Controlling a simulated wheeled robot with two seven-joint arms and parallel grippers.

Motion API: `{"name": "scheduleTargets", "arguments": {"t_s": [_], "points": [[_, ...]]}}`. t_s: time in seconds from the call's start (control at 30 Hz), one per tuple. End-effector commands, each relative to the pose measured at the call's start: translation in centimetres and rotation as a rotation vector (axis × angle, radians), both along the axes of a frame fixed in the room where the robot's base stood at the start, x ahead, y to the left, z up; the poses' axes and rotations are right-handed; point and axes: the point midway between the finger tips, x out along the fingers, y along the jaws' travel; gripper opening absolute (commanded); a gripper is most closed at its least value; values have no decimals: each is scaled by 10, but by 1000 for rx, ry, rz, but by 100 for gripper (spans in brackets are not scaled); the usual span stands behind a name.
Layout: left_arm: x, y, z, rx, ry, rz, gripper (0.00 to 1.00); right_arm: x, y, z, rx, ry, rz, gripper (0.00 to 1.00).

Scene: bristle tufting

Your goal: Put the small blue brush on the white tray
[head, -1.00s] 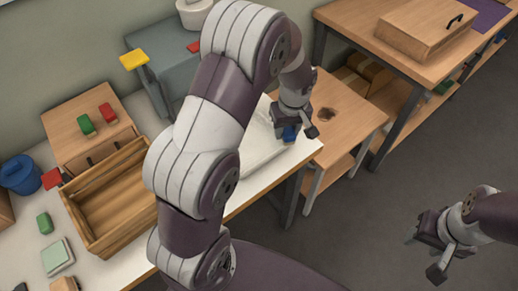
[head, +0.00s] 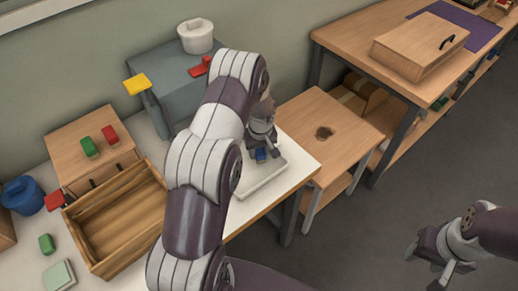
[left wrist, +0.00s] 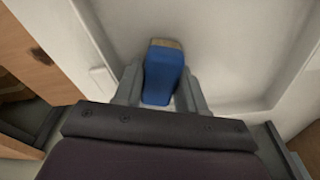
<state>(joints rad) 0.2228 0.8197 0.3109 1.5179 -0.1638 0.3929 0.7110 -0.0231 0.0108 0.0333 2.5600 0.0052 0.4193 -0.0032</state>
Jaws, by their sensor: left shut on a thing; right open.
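The small blue brush (head: 261,155) is held between the fingers of my left gripper (head: 262,150). In the left wrist view the blue brush (left wrist: 163,75), with a tan end, stands out between the two grey fingers. The white tray (head: 268,185) lies on the white table, and the brush is over it. I cannot tell whether the brush touches the tray floor. The tray's rim (left wrist: 104,82) also shows in the left wrist view. My right gripper (head: 424,266) is open and empty, over the floor at the lower right.
An open wooden box (head: 120,222) stands left of my left arm. A grey machine (head: 180,80) with a white pot (head: 195,36) is behind. A wooden side table (head: 345,125) with a dark hole is right of the tray. Green blocks (head: 47,244) lie at the left.

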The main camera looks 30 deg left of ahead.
Motion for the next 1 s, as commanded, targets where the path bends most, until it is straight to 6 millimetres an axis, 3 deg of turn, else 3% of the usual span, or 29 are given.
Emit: {"name": "scheduleTargets", "arguments": {"t_s": [0.1, 0.13, 0.2, 0.57, 0.67, 1.0], "points": [[0, 0, -5, 0, 0, 0, 10, 0, 0, -4, 0, 0, 0, 49], [0, 0, -3, 0, 0, 0, 50, 0, 0, -3, 0, 0, 0, 49], [0, 0, -3, 0, 0, 0, 66, 0, 0, -2, 0, 0, 0, 49], [0, 0, 4, 0, -1, 0, 66, 0, 0, 0, 0, 0, 0, 49], [-1, -1, 18, 1, -4, 0, 66, 0, 0, -3, 0, 0, 0, 49], [-8, -8, 97, 1, -4, 0, 66, 0, 0, -10, 0, 0, 0, 49]]}}
